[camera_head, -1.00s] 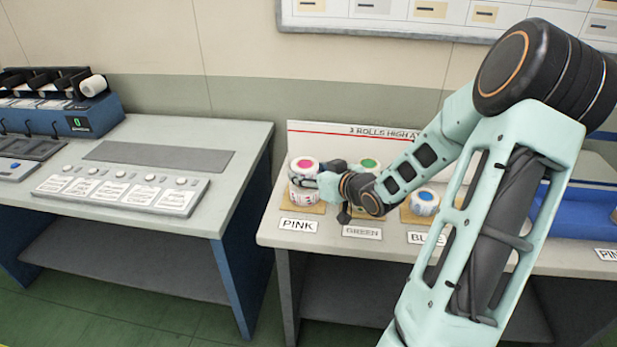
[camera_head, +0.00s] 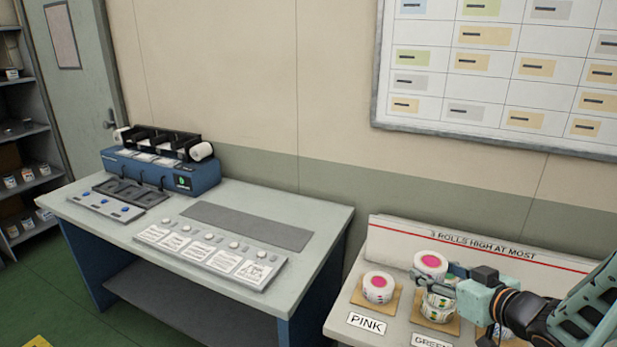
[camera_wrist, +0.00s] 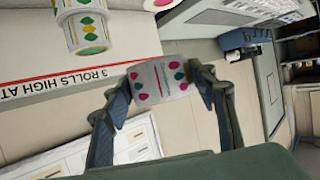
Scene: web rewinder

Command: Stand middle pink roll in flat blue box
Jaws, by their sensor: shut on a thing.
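My gripper (camera_head: 438,276) is shut on a white roll with a pink core (camera_head: 431,263) and holds it in the air, close to the green stack (camera_head: 438,306). The held roll (camera_wrist: 160,80) also shows between both fingers of my gripper (camera_wrist: 160,86) in the wrist view, with pink and green marks on its side. Another pink-cored roll (camera_head: 378,287) sits on the tan pad behind the PINK label. The green stack is partly hidden by my gripper. The flat blue box is not in view now.
A low backboard (camera_head: 480,245) reading "3 ROLLS HIGH AT MOST" stands behind the stacks. A blue-cored roll (camera_head: 494,332) is partly hidden by my arm. The left bench (camera_head: 310,255) bears a sample panel and a blue machine (camera_head: 160,172). A gap separates the benches.

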